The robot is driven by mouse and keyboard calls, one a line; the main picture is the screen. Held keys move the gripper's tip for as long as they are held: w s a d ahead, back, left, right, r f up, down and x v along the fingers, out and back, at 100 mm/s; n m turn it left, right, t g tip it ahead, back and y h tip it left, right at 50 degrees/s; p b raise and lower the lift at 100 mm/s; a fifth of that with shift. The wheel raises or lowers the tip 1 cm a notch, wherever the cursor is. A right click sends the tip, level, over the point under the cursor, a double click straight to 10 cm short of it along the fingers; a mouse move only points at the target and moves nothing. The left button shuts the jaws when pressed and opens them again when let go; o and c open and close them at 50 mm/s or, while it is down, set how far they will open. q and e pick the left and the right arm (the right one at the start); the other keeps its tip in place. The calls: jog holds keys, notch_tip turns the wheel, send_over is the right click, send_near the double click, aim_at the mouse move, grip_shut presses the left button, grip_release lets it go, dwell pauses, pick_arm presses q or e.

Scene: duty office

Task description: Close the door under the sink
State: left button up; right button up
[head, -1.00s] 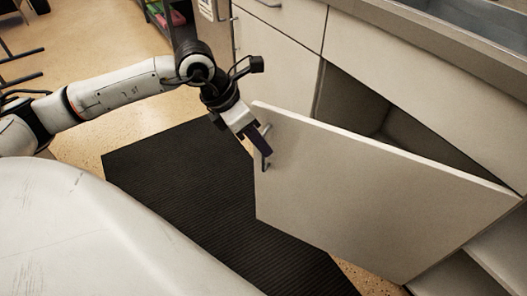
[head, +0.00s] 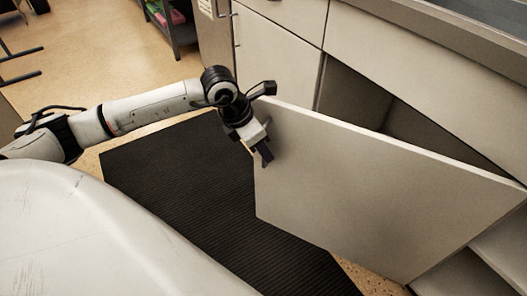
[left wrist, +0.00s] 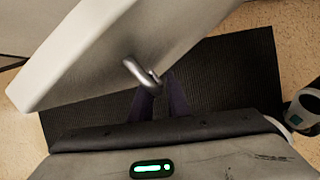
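The pale door (head: 370,180) under the sink stands wide open, swung out from the cabinet, its hinge side at the right. My left gripper (head: 264,154) is at the door's free left edge. In the left wrist view, the metal door handle (left wrist: 142,76) sticks out from the door face (left wrist: 120,45). The two dark fingers of my left gripper (left wrist: 159,98) are apart, with the handle's near end at the gap between their tips. I cannot tell whether they touch it. My right gripper is not in view.
The dark cabinet opening (head: 352,105) lies behind the door, below the counter with the sink (head: 490,12). A black ribbed mat (head: 190,190) covers the floor beneath the gripper and door. A shelf rack (head: 178,30) stands at the back. Open floor lies at the left.

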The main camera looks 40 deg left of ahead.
pick_arm(q)
jog(key=shift+f, duration=0.1)
grip_shut()
dwell(1.4)
